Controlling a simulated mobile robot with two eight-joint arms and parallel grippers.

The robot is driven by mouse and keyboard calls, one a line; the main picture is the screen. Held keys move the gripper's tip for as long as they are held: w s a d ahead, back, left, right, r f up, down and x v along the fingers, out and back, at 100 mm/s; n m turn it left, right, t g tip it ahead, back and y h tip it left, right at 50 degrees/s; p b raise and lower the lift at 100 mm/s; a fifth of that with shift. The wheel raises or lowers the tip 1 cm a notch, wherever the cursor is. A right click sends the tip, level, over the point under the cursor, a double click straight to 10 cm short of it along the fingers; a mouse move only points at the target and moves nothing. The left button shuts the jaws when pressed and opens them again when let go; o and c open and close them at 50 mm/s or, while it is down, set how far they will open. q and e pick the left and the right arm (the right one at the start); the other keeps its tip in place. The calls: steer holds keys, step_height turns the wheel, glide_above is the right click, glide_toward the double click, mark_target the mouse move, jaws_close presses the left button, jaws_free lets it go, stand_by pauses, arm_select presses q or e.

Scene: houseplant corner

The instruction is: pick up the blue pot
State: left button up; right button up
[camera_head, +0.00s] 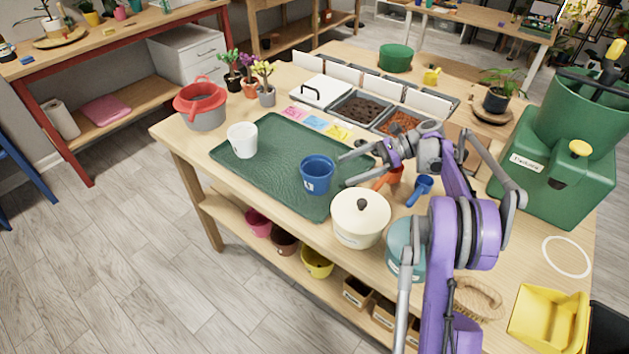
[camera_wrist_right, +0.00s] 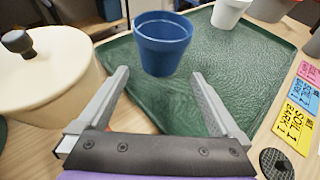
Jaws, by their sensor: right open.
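The blue pot (camera_head: 317,174) stands upright on the dark green mat (camera_head: 265,183), near the mat's right end. In the right wrist view the blue pot (camera_wrist_right: 162,42) is ahead of the fingers, between their lines. My right gripper (camera_head: 346,168) is open and empty, just to the right of the pot and apart from it. The right gripper's two fingers also show in the right wrist view (camera_wrist_right: 160,82), spread wide over the mat (camera_wrist_right: 235,62). My left gripper is in neither view.
A cream lidded pot (camera_head: 360,222) stands close in front of my right gripper. A white pot (camera_head: 242,140) is on the mat's left part. Orange and blue scoops (camera_head: 420,190) lie to the right. Coloured cards (camera_head: 315,123) lie behind the mat. The mat's middle is clear.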

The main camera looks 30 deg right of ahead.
mark_target(323, 170)
steer(key=x, duration=0.3)
steer(key=shift+a, duration=0.35)
steer(key=x, duration=0.5)
steer(key=shift+w+a+f+b, duration=0.1)
steer(key=shift+w+f+b, duration=0.05)
steer(key=shift+f+b, duration=0.15)
steer(key=shift+r, duration=0.1)
steer(key=c, duration=1)
step_height(323, 170, up, 10)
steer(key=shift+p, duration=0.65)
